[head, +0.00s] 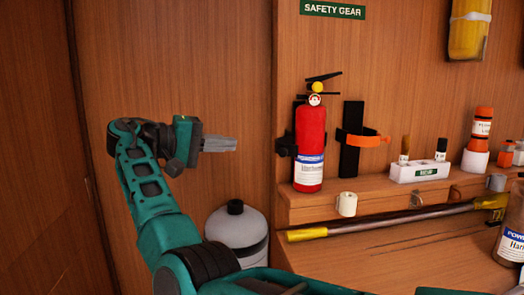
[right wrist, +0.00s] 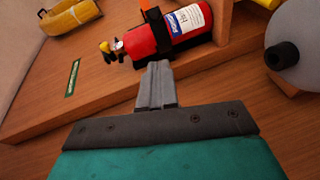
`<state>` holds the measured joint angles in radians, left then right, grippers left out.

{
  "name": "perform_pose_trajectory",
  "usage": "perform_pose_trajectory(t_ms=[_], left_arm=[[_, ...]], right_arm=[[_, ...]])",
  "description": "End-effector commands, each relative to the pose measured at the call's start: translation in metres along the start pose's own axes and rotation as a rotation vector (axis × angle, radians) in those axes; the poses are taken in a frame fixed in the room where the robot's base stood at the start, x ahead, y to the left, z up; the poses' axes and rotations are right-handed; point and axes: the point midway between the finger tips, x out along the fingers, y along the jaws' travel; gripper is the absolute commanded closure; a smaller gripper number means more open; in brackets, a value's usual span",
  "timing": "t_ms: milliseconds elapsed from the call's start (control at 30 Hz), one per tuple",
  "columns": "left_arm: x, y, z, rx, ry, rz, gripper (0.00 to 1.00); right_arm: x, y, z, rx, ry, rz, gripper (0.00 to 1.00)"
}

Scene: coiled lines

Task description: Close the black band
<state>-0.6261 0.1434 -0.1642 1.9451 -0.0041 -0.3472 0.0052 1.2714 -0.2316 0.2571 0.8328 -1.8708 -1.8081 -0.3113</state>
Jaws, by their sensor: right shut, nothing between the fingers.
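The black band (head: 287,144) sticks out at the left side of the red fire extinguisher (head: 310,145), which stands upright on the wooden ledge against a black wall bracket. In the head view no black strap crosses the extinguisher's front. The right wrist view shows the black band (right wrist: 156,30) beside the extinguisher (right wrist: 180,28), just beyond my fingertips. My right gripper (head: 235,144) is shut and empty, left of the band and apart from it in the head view. Its fingers also show in the right wrist view (right wrist: 158,64). My left gripper is not in view.
A second black bracket with an orange band (head: 362,138) is empty right of the extinguisher. A yellow-ended pole (head: 400,218) lies below. A grey tank (head: 237,235) stands lower left.

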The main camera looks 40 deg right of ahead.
Motion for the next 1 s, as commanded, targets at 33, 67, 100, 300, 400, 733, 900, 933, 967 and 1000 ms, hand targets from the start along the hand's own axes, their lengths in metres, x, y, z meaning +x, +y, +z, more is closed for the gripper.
perform_pose_trajectory(t_ms=[33,67,100,300,400,733,900,933,967,1000], left_arm=[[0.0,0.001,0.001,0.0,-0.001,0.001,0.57],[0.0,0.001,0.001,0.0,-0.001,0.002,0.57],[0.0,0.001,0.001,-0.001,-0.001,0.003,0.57],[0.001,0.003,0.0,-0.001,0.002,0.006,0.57],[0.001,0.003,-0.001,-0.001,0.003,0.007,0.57],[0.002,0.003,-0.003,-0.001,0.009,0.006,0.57],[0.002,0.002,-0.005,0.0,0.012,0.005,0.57],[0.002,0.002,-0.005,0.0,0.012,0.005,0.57],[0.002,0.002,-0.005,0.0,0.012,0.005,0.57],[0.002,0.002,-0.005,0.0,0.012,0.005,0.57]], right_arm=[[0.013,-0.001,0.001,0.001,-0.005,0.001,1.0],[0.02,-0.001,0.001,0.001,-0.005,0.001,1.0],[0.028,-0.001,0.001,0.001,-0.005,0.001,1.0],[0.063,-0.001,0.005,0.0,-0.001,0.0,1.0],[0.07,-0.001,0.013,0.0,-0.001,0.0,1.0],[0.085,0.0,0.028,-0.001,-0.001,0.001,1.0],[0.086,0.0,0.029,-0.002,-0.001,0.002,1.0],[0.086,0.0,0.029,-0.002,-0.001,0.002,1.0],[0.086,0.0,0.029,-0.002,-0.001,0.002,1.0],[0.086,0.0,0.029,-0.002,-0.001,0.001,1.0]])
